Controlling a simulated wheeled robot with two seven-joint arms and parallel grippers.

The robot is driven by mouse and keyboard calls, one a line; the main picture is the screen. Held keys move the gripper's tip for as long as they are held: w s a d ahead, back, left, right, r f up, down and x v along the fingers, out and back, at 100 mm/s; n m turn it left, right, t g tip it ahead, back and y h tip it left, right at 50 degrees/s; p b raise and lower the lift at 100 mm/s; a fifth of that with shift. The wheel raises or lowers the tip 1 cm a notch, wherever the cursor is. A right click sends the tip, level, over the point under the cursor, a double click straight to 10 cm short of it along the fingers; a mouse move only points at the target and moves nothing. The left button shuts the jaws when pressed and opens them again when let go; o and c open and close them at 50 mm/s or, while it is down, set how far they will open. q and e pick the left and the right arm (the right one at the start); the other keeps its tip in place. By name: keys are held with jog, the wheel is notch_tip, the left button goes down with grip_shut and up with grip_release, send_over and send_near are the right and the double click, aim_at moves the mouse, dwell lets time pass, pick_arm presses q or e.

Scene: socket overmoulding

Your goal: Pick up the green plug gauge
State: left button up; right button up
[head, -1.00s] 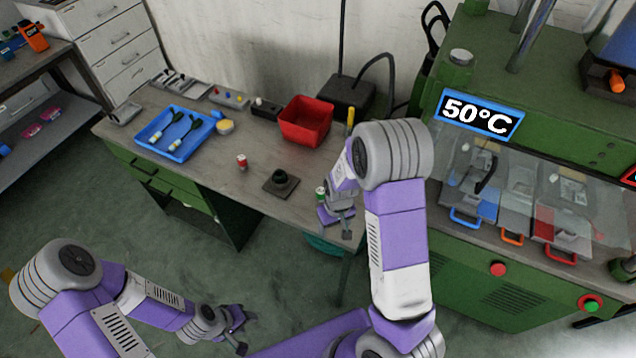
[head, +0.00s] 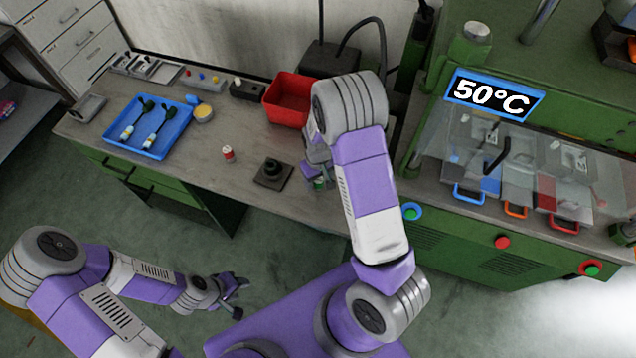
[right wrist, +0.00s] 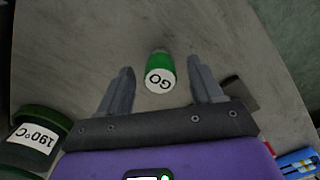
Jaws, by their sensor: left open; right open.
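The green plug gauge (head: 319,184) stands near the front edge of the workbench in the head view, mostly hidden by my right arm. In the right wrist view the gauge (right wrist: 160,70) shows a green body and a white end marked "GO". My right gripper (head: 316,168) is open above the bench. In the right wrist view its two fingers (right wrist: 160,84) stand apart on either side of the gauge, and I see no contact. My left gripper (head: 238,297) is open and empty, low over the floor in front of the bench.
A dark square pad with a black knob (head: 272,170) lies left of the gauge, with a red-and-white gauge (head: 228,153) beyond. A red bin (head: 289,99) stands behind. A blue tray (head: 173,143) lies at left. The green press (head: 470,236) stands at right.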

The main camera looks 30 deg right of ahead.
jog(key=shift+s+f, duration=0.1)
grip_shut()
dwell(0.4)
